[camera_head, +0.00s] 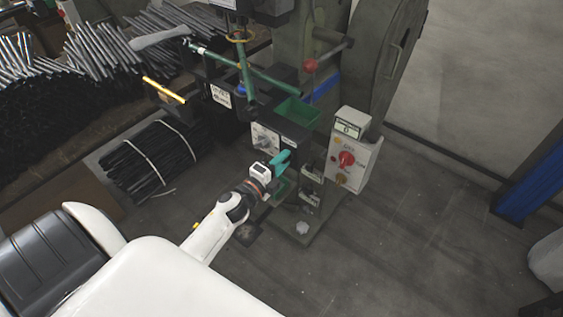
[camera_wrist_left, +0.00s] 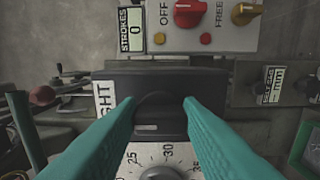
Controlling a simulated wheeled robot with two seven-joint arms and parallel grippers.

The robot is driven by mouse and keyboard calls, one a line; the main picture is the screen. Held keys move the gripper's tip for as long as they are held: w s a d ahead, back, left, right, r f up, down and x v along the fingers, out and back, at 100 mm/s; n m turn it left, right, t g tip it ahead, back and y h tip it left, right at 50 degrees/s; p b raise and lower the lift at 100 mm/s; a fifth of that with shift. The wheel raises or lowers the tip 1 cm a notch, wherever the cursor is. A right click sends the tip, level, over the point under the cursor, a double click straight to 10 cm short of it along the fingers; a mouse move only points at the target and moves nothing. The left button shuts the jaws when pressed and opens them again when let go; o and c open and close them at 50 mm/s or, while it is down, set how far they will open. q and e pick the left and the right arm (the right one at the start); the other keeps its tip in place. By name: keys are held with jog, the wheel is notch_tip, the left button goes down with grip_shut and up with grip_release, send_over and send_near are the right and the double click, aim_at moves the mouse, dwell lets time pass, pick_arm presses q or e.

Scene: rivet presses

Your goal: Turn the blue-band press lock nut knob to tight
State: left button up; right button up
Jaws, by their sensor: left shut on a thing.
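The press (camera_head: 290,125) stands at the centre of the head view, with a blue strip (camera_head: 326,89) on it. In the left wrist view, the dark lock nut knob (camera_wrist_left: 158,115) has a short pale mark on its face. A white label ending in "GHT" (camera_wrist_left: 104,98) is left of it, partly hidden. My left gripper (camera_wrist_left: 158,103) has its teal fingers on either side of the knob, shut on it. In the head view the gripper (camera_head: 283,160) is at the press front, and the knob is hidden there. My right gripper is not in view.
A grey control box (camera_head: 352,160) with a red switch stands right of the press. A numbered dial (camera_wrist_left: 160,160) lies just below the knob. Bundled dark rods (camera_head: 152,160) lie at the left. Open floor (camera_head: 420,230) is at the right.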

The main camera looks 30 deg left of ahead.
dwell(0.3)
pick_arm(q)
jog(key=o, duration=1)
jog(key=s, duration=0.4)
jog(key=s+b, duration=0.1)
jog(key=s, duration=0.3)
jog(key=s+a, duration=0.1)
jog(key=s, duration=0.3)
